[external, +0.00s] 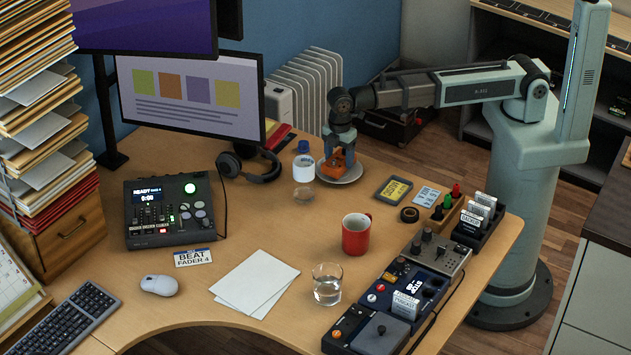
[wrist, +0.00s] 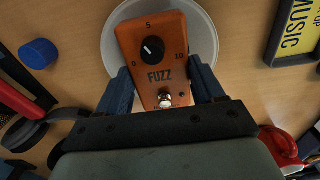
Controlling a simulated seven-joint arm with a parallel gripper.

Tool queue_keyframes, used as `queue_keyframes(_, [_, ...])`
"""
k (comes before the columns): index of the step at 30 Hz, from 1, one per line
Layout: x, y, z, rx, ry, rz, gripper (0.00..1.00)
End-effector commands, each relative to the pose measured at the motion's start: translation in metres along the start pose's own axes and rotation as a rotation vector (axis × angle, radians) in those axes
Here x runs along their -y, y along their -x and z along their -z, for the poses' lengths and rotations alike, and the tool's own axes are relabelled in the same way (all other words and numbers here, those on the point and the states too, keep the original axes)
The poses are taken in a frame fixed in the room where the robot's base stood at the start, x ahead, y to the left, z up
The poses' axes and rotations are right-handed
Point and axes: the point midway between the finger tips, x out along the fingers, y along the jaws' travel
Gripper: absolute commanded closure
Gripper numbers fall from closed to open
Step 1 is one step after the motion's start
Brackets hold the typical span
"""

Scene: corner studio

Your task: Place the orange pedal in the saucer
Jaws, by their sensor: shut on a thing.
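The orange pedal (wrist: 160,55) is marked FUZZ and has a black knob and a metal footswitch. My gripper (wrist: 160,92) is shut on its sides, with one blue finger on each side. The pedal also shows in the external view (external: 338,160), partly hidden by my gripper (external: 340,150). The white saucer (external: 350,175) lies on the desk under the pedal. In the wrist view the saucer (wrist: 204,38) shows around the pedal's upper part. I cannot tell whether the pedal touches the saucer.
A white bottle with a blue cap (external: 303,165) stands just left of the saucer. Headphones (external: 248,164) lie farther left. A yellow-and-black sign (external: 393,189) lies to the right. A red mug (external: 356,235) and a glass of water (external: 327,284) stand nearer the front.

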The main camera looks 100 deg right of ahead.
Motion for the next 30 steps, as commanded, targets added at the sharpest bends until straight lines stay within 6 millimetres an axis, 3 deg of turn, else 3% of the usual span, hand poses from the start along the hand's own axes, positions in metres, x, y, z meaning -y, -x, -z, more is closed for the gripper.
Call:
queue_keyframes(5, [0.0, -0.002, 0.0, -0.001, 0.0, 0.0, 0.74])
queue_keyframes(6, [0.0, -0.002, 0.0, 0.0, 0.0, 0.0, 0.29])
queue_keyframes(13, [0.0, -0.002, 0.0, 0.0, 0.0, 0.0, 0.07])
queue_keyframes(23, [0.0, 0.001, 0.0, -0.001, 0.0, -0.001, 0.07])
queue_keyframes(30, [0.0, 0.026, 0.001, -0.002, 0.0, -0.002, 0.07])
